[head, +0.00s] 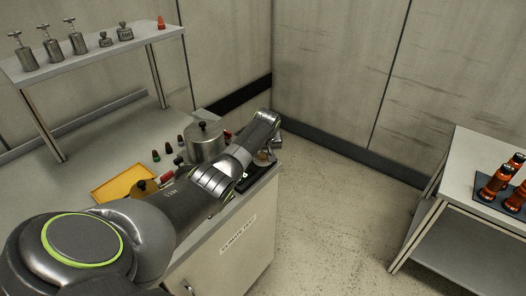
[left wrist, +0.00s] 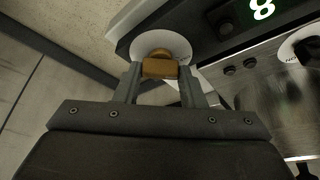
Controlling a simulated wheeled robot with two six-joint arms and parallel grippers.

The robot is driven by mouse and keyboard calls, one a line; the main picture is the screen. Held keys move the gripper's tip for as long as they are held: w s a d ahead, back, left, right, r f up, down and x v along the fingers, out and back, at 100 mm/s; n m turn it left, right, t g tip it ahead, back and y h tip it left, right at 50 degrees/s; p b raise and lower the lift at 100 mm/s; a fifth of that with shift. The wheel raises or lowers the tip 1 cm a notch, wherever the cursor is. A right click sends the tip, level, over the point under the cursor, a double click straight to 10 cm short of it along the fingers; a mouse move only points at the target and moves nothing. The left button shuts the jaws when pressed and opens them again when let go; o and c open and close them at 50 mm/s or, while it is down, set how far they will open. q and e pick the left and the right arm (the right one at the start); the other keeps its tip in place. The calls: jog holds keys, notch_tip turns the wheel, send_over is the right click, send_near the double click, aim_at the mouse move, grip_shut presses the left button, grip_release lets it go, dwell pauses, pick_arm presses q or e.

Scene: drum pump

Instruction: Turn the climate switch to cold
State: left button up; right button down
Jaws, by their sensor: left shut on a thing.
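The climate switch (left wrist: 160,67) is a brass-coloured knob on a white round plate (left wrist: 183,47) in the left wrist view. My left gripper (left wrist: 160,75) is shut on the knob, one finger on each side. In the head view my left gripper (head: 266,148) reaches down to the right end of the bench, over the knob, which is mostly hidden by it. The plate's markings are mostly covered, so I cannot read the switch's setting. A dark panel with a lit digit (left wrist: 262,10) is beside the plate. My right gripper is in neither view.
A metal pot (head: 204,141) stands on the bench close to my left forearm. A yellow tray (head: 122,184) and several small coloured knobs lie nearby. A raised shelf (head: 98,55) holds metal canisters. A side table (head: 462,150) with orange bottles is at right; open floor lies between.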

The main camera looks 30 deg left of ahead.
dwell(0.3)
pick_arm(q)
jog(key=o, duration=1)
jog(key=shift+r, duration=0.1)
jog(key=b+v, duration=0.1)
jog(key=v, duration=1.6)
jog(key=shift+d+r, duration=0.1)
jog(key=shift+d, duration=0.05)
